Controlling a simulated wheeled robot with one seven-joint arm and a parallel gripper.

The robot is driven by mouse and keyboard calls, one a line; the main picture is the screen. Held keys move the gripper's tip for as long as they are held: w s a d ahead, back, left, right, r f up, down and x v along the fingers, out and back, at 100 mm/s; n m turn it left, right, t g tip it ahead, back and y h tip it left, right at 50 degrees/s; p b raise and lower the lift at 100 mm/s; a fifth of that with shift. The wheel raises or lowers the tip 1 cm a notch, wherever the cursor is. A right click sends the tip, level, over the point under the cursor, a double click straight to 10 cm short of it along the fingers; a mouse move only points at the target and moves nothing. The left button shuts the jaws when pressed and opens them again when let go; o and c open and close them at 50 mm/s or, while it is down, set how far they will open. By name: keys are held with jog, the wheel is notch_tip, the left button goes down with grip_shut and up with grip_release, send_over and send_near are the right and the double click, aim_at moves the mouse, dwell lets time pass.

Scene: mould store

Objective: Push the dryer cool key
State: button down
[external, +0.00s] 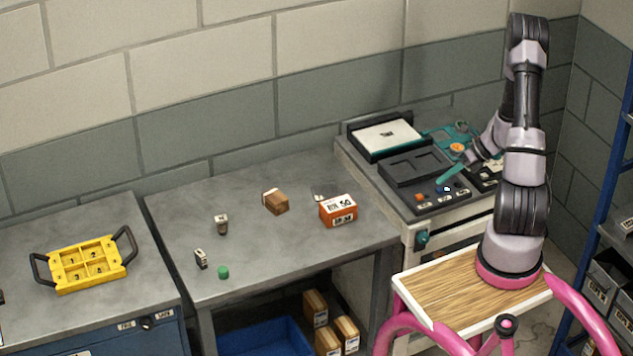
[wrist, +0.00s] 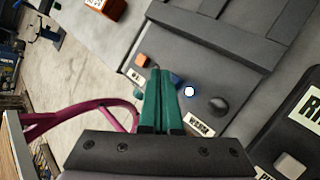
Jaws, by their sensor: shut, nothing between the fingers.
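The dryer's dark control panel (external: 428,207) is at the right end of the bench in the external view. It carries an orange key (wrist: 142,60), a blue key (wrist: 177,79) partly hidden by my fingers, a white round light with a blue ring (wrist: 189,91) and a black knob (wrist: 217,105). A label near the knob is too blurred to read surely; the label by the blue key is hidden, so I cannot confirm which key is cool. My gripper (wrist: 160,72) has teal fingers, shut and empty, over the panel close to the blue key. I cannot tell whether they touch.
A grey recessed tray (external: 415,165) and a white-topped unit (external: 388,134) stand behind the panel. Another labelled device (wrist: 290,135) is to the right in the wrist view. An orange box (external: 338,211) sits on the grey table to the left.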

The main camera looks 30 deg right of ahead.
aim_at(441, 193)
jog(key=shift+f, duration=0.1)
dwell(0.3)
jog(key=shift+f, duration=0.35)
jog(key=shift+f, duration=0.45)
dwell(0.6)
jog(key=shift+r, duration=0.95)
jog(key=shift+r, duration=3)
